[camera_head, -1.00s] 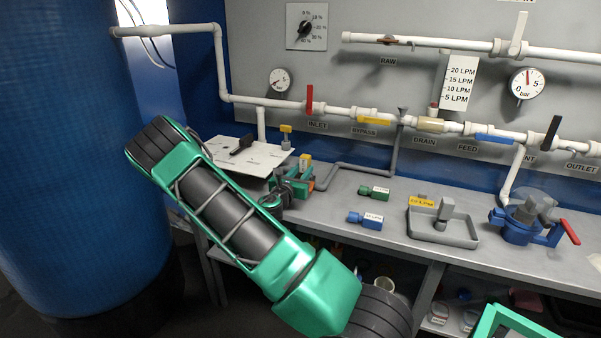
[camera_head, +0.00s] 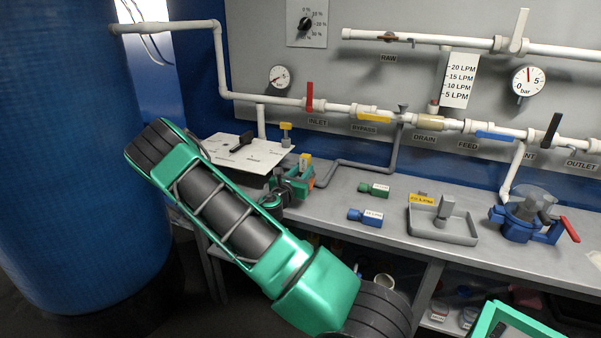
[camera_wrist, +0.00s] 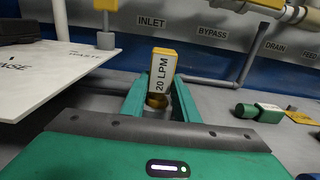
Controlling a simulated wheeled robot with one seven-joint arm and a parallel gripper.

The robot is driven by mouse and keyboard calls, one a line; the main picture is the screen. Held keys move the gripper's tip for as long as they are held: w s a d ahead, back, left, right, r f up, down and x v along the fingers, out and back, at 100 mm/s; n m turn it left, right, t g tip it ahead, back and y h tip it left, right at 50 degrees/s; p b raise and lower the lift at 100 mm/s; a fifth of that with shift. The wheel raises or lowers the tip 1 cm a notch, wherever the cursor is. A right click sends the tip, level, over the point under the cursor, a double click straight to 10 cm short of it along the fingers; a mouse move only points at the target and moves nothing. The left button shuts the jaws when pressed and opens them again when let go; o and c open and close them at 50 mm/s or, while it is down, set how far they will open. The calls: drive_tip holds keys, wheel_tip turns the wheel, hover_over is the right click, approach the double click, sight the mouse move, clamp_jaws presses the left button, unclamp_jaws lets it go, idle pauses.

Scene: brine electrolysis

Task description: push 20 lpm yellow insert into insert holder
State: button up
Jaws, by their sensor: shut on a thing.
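The yellow insert, with a white label reading 20 LPM, stands upright between the fingers of my gripper (camera_wrist: 160,105) in the wrist view (camera_wrist: 161,72). My gripper is shut on it, low over the bench. In the head view my gripper (camera_head: 292,184) is at the left part of the bench, with the yellow top of the insert (camera_head: 305,160) showing above it. The lower end of the insert is hidden by the fingers. I cannot tell for sure which thing is the insert holder, or whether the insert touches one.
A white board (camera_head: 250,155) and a yellow-topped post (camera_head: 286,134) are left of my gripper. A grey pipe (camera_head: 350,162) runs behind.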

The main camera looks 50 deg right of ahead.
drive_tip(key=shift+f, duration=0.5)
idle(0.7)
drive_tip(key=o, duration=1.1)
drive_tip(key=shift+o, duration=0.2)
drive_tip(key=shift+a, duration=0.1)
drive_tip(key=v, duration=1)
drive_tip(key=shift+s+a+f, duration=0.1)
drive_tip(key=shift+a, duration=0.2)
